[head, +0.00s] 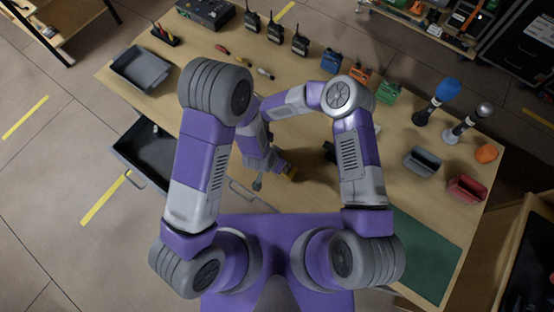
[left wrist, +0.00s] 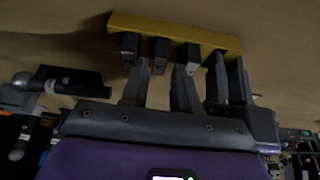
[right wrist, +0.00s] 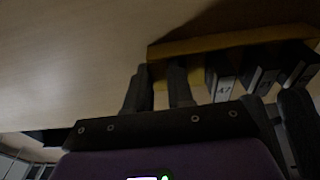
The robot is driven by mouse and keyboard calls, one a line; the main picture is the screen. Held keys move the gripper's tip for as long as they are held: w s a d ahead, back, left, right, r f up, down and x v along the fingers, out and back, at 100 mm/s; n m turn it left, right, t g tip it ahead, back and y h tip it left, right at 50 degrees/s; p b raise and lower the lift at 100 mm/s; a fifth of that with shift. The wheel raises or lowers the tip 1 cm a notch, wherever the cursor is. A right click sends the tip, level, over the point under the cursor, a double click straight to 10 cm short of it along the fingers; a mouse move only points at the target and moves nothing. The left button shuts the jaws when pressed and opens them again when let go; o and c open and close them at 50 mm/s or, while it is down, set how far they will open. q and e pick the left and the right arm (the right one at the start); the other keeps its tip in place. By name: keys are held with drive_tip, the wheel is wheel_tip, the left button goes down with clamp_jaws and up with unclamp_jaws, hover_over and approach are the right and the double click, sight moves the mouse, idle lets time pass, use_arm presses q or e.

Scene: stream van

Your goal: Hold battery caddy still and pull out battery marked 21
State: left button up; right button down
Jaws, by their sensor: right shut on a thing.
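In the left wrist view the caddy (left wrist: 175,30) holds several dark batteries in a row. My left gripper (left wrist: 160,85) has its fingers apart on either side of the middle battery (left wrist: 160,48). My right gripper (right wrist: 158,85) is shut on the end of the caddy (right wrist: 240,42), beside the batteries. One battery (right wrist: 224,88) has a pale label that seems to read 47.
Radios (head: 275,30), coloured packs (head: 387,93), a grey bin (head: 423,161) and a red bin (head: 466,189) stand farther off. A green mat (head: 425,255) lies at right. An open drawer (head: 145,155) juts out at left.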

use_arm(q)
drive_tip(key=shift+x, duration=0.8)
drive_tip(key=shift+c, duration=0.2)
clamp_jaws()
